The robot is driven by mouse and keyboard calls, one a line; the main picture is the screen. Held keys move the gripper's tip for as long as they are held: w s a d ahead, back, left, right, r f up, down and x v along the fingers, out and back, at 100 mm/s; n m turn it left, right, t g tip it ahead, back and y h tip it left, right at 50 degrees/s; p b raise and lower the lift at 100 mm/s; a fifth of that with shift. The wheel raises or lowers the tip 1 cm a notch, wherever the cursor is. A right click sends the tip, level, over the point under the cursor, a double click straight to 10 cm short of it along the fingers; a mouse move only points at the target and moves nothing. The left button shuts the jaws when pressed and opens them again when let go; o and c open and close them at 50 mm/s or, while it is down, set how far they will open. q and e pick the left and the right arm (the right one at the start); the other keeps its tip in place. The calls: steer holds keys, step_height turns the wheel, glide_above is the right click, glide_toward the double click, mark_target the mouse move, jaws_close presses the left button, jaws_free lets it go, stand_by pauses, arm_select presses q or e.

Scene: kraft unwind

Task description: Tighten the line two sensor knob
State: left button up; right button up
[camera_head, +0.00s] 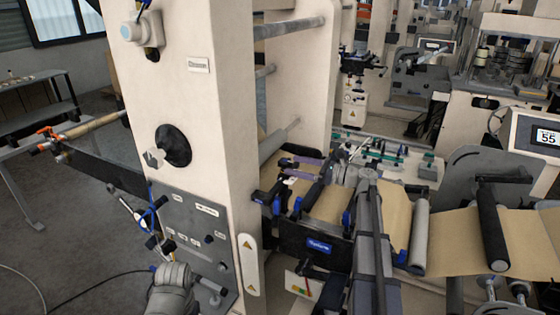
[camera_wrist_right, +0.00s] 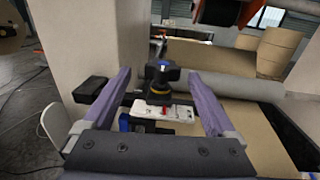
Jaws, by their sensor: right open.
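A black star-shaped knob with a blue centre (camera_wrist_right: 162,72) stands upright on a brass-coloured collar in the right wrist view. Just in front of it is a white sensor block with a red mark (camera_wrist_right: 166,112). My right gripper (camera_wrist_right: 165,80) is open, with its two purple fingers on either side of the knob and a gap to it on both sides. In the head view, my right gripper (camera_head: 304,168) is small, over the web section beside the cream column. I cannot make out the knob clearly there.
The cream machine column (camera_head: 190,90) stands close left of the right gripper. Brown kraft web (camera_head: 398,215) runs over grey rollers (camera_head: 420,235) to the right. A black bracket with a blue label (camera_head: 318,246) is below the gripper. A grey roller (camera_wrist_right: 240,88) lies behind the knob.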

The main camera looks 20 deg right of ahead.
mark_target(279, 161)
steer(key=w+a+m+t+h, duration=0.1)
steer(key=w+a, duration=0.3)
steer(key=w, duration=0.1)
steer(key=shift+w+a, duration=0.15)
steer(key=shift+a, duration=0.15)
stand_by(0.4)
steer(key=shift+c, duration=0.4)
steer(key=c, duration=1.3)
steer(key=n+g+y, duration=0.1)
steer(key=n+g, duration=0.1)
steer(key=n+g+y, duration=0.1)
steer(key=g+y, duration=0.1)
steer(key=shift+s+a+n+g+y, duration=0.2)
steer(key=shift+n+g+y, duration=0.1)
steer(key=shift+n, duration=0.1)
steer(key=shift+s+a+n+g+y, duration=0.15)
steer(key=shift+s+n+g+y, duration=0.2)
steer(key=shift+g, duration=0.25)
steer(key=o, duration=1.4)
steer(key=shift+w, duration=0.1)
